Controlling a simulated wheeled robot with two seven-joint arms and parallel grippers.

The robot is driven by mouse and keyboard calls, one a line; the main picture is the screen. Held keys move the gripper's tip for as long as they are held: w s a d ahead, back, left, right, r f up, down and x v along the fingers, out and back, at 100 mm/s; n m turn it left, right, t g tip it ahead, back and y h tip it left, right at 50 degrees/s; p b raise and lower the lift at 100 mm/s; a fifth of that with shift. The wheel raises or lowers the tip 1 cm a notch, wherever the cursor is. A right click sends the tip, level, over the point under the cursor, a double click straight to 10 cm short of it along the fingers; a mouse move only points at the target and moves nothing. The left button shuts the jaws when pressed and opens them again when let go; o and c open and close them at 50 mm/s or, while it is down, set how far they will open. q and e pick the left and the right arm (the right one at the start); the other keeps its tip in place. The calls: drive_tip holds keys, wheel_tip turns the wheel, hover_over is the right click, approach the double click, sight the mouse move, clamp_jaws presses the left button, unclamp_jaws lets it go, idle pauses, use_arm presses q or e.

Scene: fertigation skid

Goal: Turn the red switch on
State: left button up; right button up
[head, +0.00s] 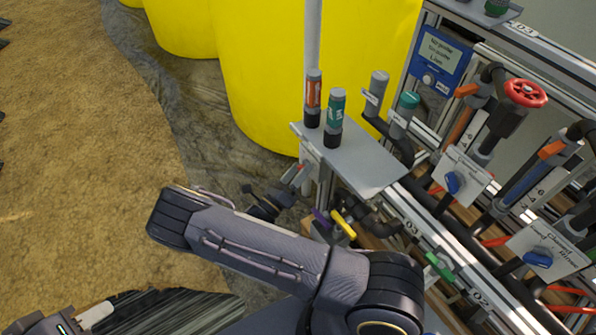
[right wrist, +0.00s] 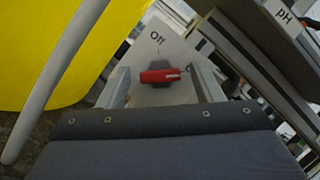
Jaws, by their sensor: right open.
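The red switch (right wrist: 160,75) is a small red handle on a dark round base, fixed to a pale plate (right wrist: 153,47) marked "Off". It lies nearly level in the right wrist view. My right gripper (right wrist: 160,83) is open, with one finger on each side of the switch; I cannot tell whether either finger touches it. In the head view I cannot make out the switch clearly, and my right arm covers part of that area. A part that seems to be my left gripper (head: 95,315) shows at the lower left edge, its jaws unclear.
Large yellow tanks (head: 262,75) stand behind. A grey shelf (head: 365,165) carries an orange-labelled bottle (head: 313,97) and a green-labelled bottle (head: 335,115). Pipes, blue knobs (head: 454,182) and a red handwheel (head: 525,92) crowd the right. Bare ground (head: 70,150) is clear at left.

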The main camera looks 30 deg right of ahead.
drive_tip(key=v, duration=0.8)
drive_tip(key=shift+p, duration=0.35)
drive_tip(key=shift+w+d, duration=0.1)
